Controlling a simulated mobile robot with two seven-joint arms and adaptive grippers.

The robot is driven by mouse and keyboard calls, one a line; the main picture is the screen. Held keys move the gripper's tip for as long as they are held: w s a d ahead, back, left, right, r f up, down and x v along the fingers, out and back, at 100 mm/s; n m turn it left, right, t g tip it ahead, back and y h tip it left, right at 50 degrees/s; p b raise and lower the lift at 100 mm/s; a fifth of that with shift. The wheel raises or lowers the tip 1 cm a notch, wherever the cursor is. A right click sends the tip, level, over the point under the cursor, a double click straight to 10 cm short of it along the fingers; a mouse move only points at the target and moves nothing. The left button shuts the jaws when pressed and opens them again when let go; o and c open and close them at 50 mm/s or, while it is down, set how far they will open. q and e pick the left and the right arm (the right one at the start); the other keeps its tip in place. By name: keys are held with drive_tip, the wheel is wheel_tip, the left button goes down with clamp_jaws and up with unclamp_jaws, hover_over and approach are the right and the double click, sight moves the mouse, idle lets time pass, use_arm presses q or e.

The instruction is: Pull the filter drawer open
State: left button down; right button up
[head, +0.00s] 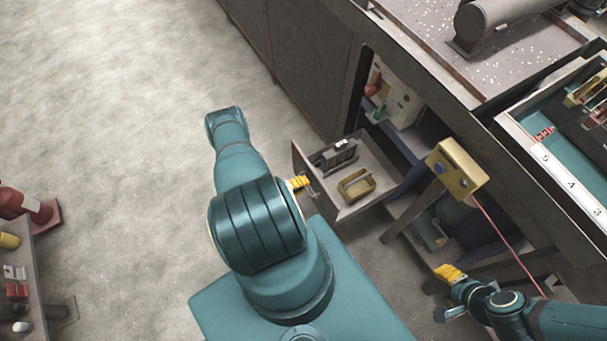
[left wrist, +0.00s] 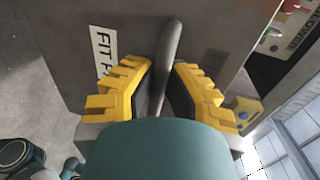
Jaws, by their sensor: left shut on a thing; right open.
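The filter drawer (head: 378,192) stands pulled out from the grey cabinet, its inside showing in the head view. A dark block (head: 338,158) and a yellow tray-like piece (head: 357,186) lie in it. In the left wrist view the drawer's grey front (left wrist: 125,20) carries a partly hidden label (left wrist: 103,50). My left gripper (head: 303,184) is at the drawer front; in the left wrist view its yellow fingers (left wrist: 160,88) are shut on the grey bar handle (left wrist: 170,45). My right gripper (head: 450,285) is open, low at the right, apart from the drawer.
A yellow box (head: 456,168) with a blue button stands on a post right of the drawer, a red line running down from it. A teal-lined tray (head: 540,155) is on the bench at right. A small cart (head: 38,270) stands at left. The floor (head: 100,110) between is clear.

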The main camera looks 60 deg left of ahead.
use_arm(q)
drive_tip(key=c, duration=1)
unclamp_jaws()
drive_tip(key=v, duration=1.2)
